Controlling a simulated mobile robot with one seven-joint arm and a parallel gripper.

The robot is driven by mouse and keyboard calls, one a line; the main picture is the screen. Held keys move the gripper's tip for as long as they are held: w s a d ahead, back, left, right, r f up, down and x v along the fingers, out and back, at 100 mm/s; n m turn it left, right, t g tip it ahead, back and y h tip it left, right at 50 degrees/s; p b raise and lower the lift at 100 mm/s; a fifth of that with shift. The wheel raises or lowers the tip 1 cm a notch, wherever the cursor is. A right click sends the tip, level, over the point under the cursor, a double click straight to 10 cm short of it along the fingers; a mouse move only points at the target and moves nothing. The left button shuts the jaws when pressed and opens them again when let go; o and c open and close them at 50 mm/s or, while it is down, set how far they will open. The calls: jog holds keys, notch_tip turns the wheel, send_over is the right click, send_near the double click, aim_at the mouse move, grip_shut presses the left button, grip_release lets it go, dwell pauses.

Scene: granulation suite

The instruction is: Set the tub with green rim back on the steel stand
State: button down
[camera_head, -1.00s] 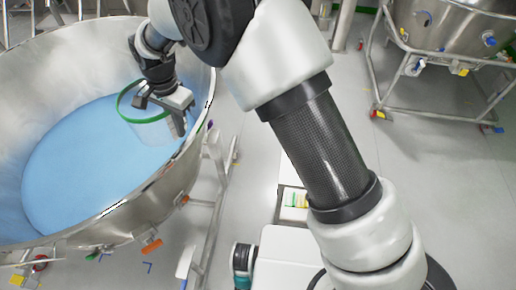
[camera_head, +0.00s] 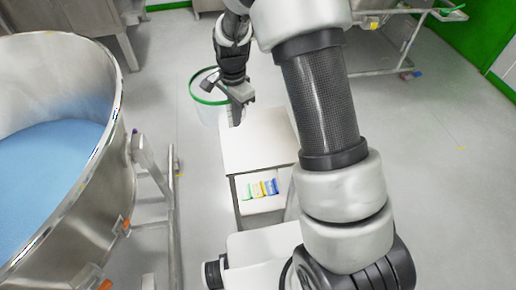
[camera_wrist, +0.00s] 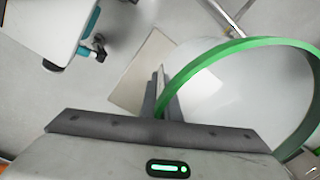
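The tub with green rim (camera_head: 205,96) is clear-walled and hangs from my gripper (camera_head: 236,112) in the head view. In the wrist view my gripper (camera_wrist: 160,92) is shut on one side of the tub's rim and wall (camera_wrist: 215,52). The tub appears empty, with its rim roughly level. It is over the grey floor, just beyond and left of a pale-topped stand (camera_head: 252,140). I cannot tell whether this is the steel stand. A pale square surface also shows beyond my fingers in the wrist view (camera_wrist: 128,88).
A large steel bowl (camera_head: 112,85) of blue material stands at left, with rails and fittings beside it. Small coloured packs (camera_head: 262,188) lie on the stand's lower shelf. A steel frame (camera_head: 385,60) stands at the back right. Floor (camera_head: 440,170) at right is clear.

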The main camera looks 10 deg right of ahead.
jog(key=d+f+m+b, duration=0.5)
jog(key=d+f+m, duration=0.1)
jog(key=d+f, duration=0.3)
jog(key=b, duration=0.2)
send_near(263, 155)
notch_tip(263, 155, down, 5)
jog(key=shift+a+f, duration=0.2)
jog(key=shift+f, duration=0.05)
jog(key=shift+f, duration=0.1)
jog(key=shift+f+b, duration=0.15)
jog(key=shift+b, duration=0.2)
jog(key=c, duration=2)
grip_release()
